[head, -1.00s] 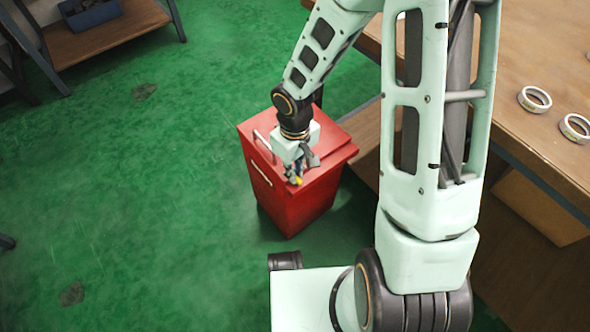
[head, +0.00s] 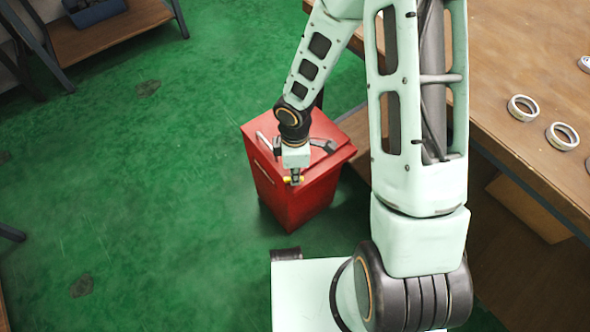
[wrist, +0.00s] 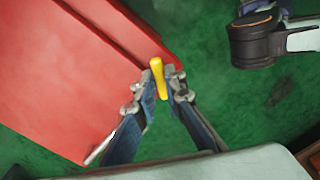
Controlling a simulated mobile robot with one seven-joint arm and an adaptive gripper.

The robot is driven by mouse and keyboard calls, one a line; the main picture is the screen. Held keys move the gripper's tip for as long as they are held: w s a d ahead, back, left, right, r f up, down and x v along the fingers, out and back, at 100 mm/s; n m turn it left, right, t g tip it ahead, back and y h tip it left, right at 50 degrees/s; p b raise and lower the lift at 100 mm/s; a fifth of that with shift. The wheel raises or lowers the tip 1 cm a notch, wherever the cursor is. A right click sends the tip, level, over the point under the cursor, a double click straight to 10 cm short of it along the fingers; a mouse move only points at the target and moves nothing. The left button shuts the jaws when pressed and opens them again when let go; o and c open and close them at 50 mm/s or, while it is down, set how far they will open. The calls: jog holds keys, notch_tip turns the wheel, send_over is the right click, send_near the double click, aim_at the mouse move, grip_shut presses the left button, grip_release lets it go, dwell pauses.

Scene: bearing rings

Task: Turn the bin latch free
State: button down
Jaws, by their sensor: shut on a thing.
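The red bin (head: 300,205) stands on the green floor in the head view, and its lid and side fill the left of the wrist view (wrist: 60,70). A yellow latch (wrist: 157,76) shows at the bin's edge in the wrist view, between my fingertips. My gripper (wrist: 160,88) is shut on the latch, with one finger on each side of it. In the head view my gripper (head: 293,180) is at the bin's near top edge, with a bit of yellow at its tip. The latch's mount on the bin is hidden.
A wooden table (head: 510,60) with several pale rings, one of them near its edge (head: 522,108), stands at the right. A shelf (head: 130,25) with a dark blue bin (head: 95,10) stands at the upper left. The green floor left of the red bin is clear.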

jog(key=n+p, duration=0.1)
jog(key=n, duration=0.2)
jog(key=shift+s+r+n, duration=0.1)
jog(key=shift+s+n, duration=0.05)
jog(key=shift+n, duration=0.15)
jog(key=shift+s+d+n+p, duration=0.1)
jog(key=shift+n+p, duration=0.7)
jog(key=shift+n, duration=0.6)
jog(key=c, duration=2)
grip_release()
notch_tip(320, 180, up, 12)
jog(key=shift+f, duration=0.1)
